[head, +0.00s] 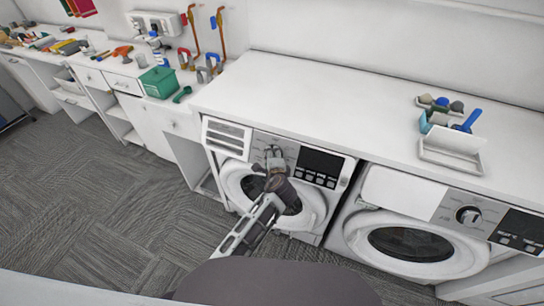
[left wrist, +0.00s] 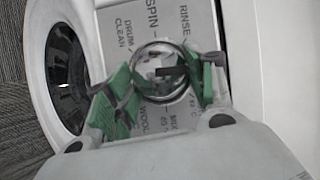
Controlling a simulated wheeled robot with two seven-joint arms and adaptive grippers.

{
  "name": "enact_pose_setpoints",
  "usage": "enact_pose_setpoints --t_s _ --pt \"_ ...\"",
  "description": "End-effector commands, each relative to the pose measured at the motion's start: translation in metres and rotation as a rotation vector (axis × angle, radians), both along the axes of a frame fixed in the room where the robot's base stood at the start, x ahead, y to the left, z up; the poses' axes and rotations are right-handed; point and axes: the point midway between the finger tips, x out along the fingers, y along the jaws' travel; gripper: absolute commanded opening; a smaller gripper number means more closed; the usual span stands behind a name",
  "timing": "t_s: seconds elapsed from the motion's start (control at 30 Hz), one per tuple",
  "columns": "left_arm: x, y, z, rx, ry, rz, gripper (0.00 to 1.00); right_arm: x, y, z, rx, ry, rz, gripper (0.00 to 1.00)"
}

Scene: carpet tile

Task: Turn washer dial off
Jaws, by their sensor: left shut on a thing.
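My left gripper (head: 275,158) is at the control panel of the left washer (head: 310,205), in front of its dial. In the left wrist view the round silver dial (left wrist: 160,72) sits between the green fingertips of the left gripper (left wrist: 163,85), which is shut on it. A dark mark on the dial points to the right in that view. Printed labels such as SPIN, RINSE, DRUM CLEAN and WOOL surround it. In the head view the gripper mostly hides this dial. My right gripper is not in view.
A second front-loading machine (head: 410,240) with its own dial (head: 468,215) stands to the right. A white counter (head: 340,105) runs above both, with a white caddy (head: 450,150) at right. Tools and a green box (head: 159,82) are at left. Grey carpet is clear.

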Motion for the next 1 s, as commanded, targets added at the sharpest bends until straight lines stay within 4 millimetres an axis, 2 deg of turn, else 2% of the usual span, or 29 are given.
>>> enact_pose_setpoints --t_s 0.57,0.6,0.77,1.0 --pt "0.0001 0.0011 -0.0010 -0.041 0.015 0.025 0.30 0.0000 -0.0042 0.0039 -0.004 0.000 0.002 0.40" --pt "0.0001 0.0011 -0.0010 -0.041 0.015 0.025 0.56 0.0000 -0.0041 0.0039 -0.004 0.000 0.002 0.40" --pt "0.0002 0.0008 -0.0007 -0.041 0.015 0.024 0.76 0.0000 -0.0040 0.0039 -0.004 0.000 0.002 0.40" --pt "0.0003 0.0005 -0.0001 -0.042 0.014 0.023 0.76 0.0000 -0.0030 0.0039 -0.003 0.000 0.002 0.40"
